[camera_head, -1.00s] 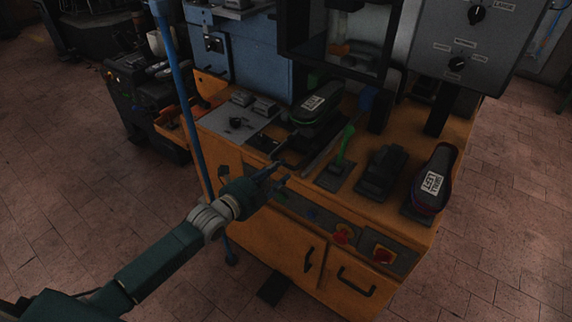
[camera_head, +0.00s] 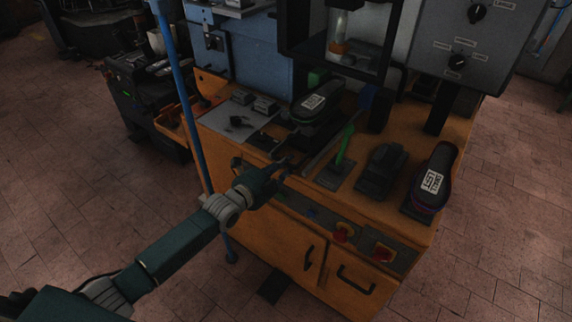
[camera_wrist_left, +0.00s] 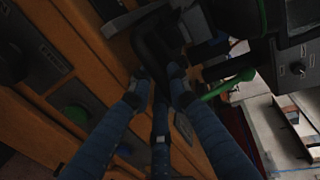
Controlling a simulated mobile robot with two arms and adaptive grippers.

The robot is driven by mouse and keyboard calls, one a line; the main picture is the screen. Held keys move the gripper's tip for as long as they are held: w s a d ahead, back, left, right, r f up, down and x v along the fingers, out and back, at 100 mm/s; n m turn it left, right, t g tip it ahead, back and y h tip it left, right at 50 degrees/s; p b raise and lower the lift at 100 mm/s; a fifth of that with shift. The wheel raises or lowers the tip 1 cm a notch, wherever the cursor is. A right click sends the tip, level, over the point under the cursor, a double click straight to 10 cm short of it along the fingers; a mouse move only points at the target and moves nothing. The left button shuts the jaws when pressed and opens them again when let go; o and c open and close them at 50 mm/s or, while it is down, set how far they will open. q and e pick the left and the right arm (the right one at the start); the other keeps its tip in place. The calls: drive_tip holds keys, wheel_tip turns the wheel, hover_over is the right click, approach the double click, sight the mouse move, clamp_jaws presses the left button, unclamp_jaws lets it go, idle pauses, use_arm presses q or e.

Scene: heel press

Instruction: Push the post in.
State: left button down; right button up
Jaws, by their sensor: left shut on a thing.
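A dark shoe with a white label (camera_head: 314,103) sits on a black support under the press at the middle of the bench, in the head view. I take this support to be the post; its lower part is too dark to make out. My left gripper (camera_head: 281,168) is at the bench's front edge, just in front of the support. In the left wrist view my left gripper (camera_wrist_left: 161,88) has its blue fingers closed around a black curved bar (camera_wrist_left: 152,52), a handle that leads toward the support. My right gripper is not in view.
A green lever (camera_head: 345,143) stands right of the shoe. Farther right are a black pedal-like block (camera_head: 382,170) and a second labelled shoe (camera_head: 434,180). Red buttons (camera_head: 342,235) sit on the front panel.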

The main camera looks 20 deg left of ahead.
sight(306, 146)
use_arm(q)
drive_tip(key=shift+w+d, duration=0.1)
drive_tip(key=shift+w, duration=0.15)
drive_tip(key=b+x, duration=0.2)
drive_tip(key=r+b+x, duration=0.1)
drive_tip(key=b+x, duration=0.1)
drive_tip(key=x, duration=0.1)
drive_tip(key=b+x, duration=0.2)
drive_tip(key=shift+w+d+r, duration=0.1)
drive_tip(key=shift+w+r, duration=0.05)
drive_tip(key=shift+w, duration=0.3)
drive_tip(key=shift+r, duration=0.35)
drive_tip(key=c, duration=1.8)
unclamp_jaws()
drive_tip(key=shift+o, duration=0.3)
drive_tip(key=shift+w, duration=0.1)
drive_tip(key=shift+d, duration=0.1)
